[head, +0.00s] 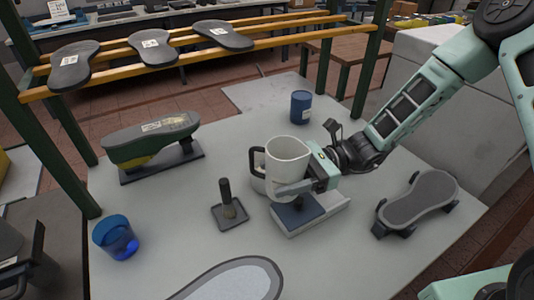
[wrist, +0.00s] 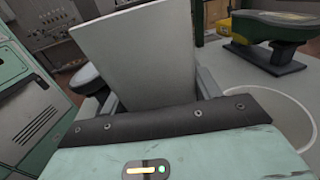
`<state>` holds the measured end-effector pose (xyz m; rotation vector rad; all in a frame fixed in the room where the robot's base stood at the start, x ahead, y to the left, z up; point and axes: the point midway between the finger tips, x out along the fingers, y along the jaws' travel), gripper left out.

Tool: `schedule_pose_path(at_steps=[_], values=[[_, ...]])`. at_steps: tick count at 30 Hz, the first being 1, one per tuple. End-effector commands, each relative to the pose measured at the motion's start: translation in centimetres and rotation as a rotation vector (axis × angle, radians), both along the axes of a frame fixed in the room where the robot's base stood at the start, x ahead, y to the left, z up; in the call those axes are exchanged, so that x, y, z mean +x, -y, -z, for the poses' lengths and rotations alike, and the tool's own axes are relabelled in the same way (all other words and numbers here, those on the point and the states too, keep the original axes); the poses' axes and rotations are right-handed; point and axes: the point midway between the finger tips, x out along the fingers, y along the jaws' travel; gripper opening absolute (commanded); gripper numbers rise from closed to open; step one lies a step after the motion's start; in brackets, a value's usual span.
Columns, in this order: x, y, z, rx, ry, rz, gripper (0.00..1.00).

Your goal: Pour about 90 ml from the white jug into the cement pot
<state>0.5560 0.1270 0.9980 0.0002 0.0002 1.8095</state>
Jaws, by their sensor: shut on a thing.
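The white jug (head: 287,158) is above the table's middle in the head view, close to upright, with a black handle on its left. My gripper (head: 303,182) is shut on the jug from the right. In the wrist view the jug's pale wall (wrist: 140,60) fills the space between the fingers. The jug's contents are not visible. No vessel is clearly marked as the cement pot. A dark blue can (head: 301,107) with a pale label stands behind the jug, and a blue cup (head: 113,238) stands at the front left.
A scale-like block (head: 310,218) with a blue-grey top is below the jug. A stand with an upright post (head: 228,205) is left of it. A shoe form (head: 150,138) is at back left, a grey sole-shaped pad (head: 420,198) at right. A rack (head: 215,50) crosses behind.

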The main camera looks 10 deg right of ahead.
Motion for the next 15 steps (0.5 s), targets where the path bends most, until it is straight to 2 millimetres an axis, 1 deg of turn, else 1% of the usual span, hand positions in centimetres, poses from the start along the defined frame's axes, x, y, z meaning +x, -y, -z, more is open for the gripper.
schedule_pose_path(at_steps=[8,15], values=[[0.04,-0.02,0.10,-0.002,-0.018,0.000,0.33],[0.34,-0.04,0.68,-0.015,-0.104,0.000,0.33]])
